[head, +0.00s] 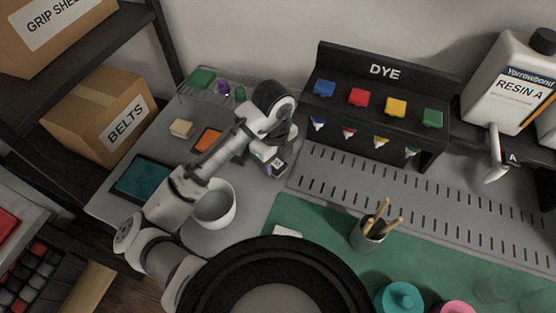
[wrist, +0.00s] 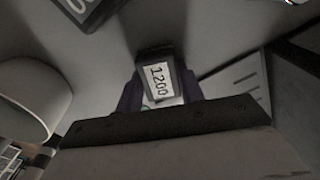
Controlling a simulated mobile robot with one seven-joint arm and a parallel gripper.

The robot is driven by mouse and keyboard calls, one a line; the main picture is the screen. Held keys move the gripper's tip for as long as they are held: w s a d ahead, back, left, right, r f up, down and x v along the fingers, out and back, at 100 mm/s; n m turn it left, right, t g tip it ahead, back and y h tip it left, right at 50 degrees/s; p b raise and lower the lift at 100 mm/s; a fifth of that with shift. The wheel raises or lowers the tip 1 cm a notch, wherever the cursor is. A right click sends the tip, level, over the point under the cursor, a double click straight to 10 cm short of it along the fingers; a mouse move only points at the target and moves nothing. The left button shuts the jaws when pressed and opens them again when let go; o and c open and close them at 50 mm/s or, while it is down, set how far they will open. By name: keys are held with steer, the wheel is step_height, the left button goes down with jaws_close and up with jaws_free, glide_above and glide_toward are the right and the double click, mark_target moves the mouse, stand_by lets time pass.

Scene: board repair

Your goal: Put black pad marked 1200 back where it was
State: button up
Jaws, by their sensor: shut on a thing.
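The black pad marked 1200 (wrist: 157,78) is between the fingers of my gripper (wrist: 160,92) in the wrist view, its white label facing the camera. My gripper (head: 266,153) is shut on it. In the head view the pad (head: 278,169) shows as a small dark block with a pale label, at the gripper's tip over the grey surface, left of the slotted plate. Whether the pad touches the surface cannot be told. Another black block with a white label (wrist: 82,8) is at the wrist view's top edge, its marking cut off.
A white cup (head: 214,207) stands close below my arm; it also shows in the wrist view (wrist: 32,95). The slotted plate (head: 330,187) and DYE rack (head: 384,72) are to the right. An orange pad (head: 207,140) and a cream block (head: 181,128) lie left of my arm.

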mark_target(274, 162)
steer(key=shift+f, duration=0.15)
steer(key=o, duration=0.9)
steer(key=shift+o, duration=0.2)
step_height(274, 162, up, 12)
steer(key=shift+r+p, duration=0.2)
steer(key=shift+p, duration=0.15)
